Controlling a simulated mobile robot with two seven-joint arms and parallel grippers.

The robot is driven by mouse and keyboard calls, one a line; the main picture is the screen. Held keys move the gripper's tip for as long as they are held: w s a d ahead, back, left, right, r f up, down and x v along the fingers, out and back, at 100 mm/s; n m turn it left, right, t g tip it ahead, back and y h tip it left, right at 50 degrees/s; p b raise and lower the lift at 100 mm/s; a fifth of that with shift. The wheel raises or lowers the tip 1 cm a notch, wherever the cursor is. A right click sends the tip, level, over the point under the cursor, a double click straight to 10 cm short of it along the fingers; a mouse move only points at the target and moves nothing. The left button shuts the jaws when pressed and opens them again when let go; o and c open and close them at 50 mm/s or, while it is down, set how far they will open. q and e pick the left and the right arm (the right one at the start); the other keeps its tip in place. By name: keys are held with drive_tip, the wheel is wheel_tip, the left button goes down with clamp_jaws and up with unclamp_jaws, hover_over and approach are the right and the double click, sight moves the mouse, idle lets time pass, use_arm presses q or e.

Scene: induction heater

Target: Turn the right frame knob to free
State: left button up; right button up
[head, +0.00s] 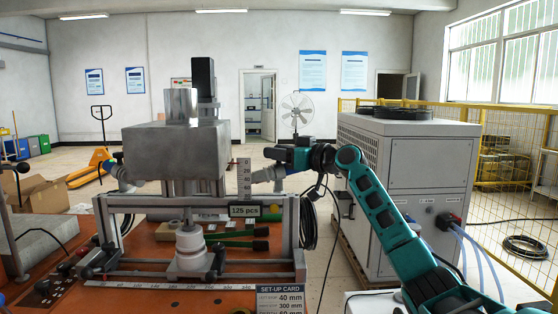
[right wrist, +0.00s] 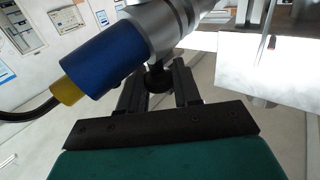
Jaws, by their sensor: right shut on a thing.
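In the right wrist view, the right frame knob (right wrist: 158,79) is a small dark ball below a silver cylindrical fitting (right wrist: 160,28). My right gripper (right wrist: 160,88) is shut on it, one dark finger on each side. In the head view my right gripper (head: 275,154) is at the right side of the metal frame (head: 291,220), by the silver fitting (head: 263,175). The knob cannot be made out there, and its turned position cannot be read. My left gripper is not in view.
A blue sleeve with a yellow end (right wrist: 98,62) and cable extends from the fitting. A large grey cabinet (head: 385,195) stands right. A black cable coil (head: 308,222) hangs beside the frame.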

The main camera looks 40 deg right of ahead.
drive_tip(key=shift+r, duration=0.1)
idle(0.4)
drive_tip(key=o, duration=1)
drive_tip(key=shift+c, duration=0.2)
drive_tip(key=s+d+b, duration=0.2)
drive_tip(key=s+b, duration=0.1)
drive_tip(key=s, duration=0.9)
drive_tip(key=shift+s+d, duration=0.35)
drive_tip(key=shift+d, duration=0.05)
drive_tip(key=shift+o, duration=0.3)
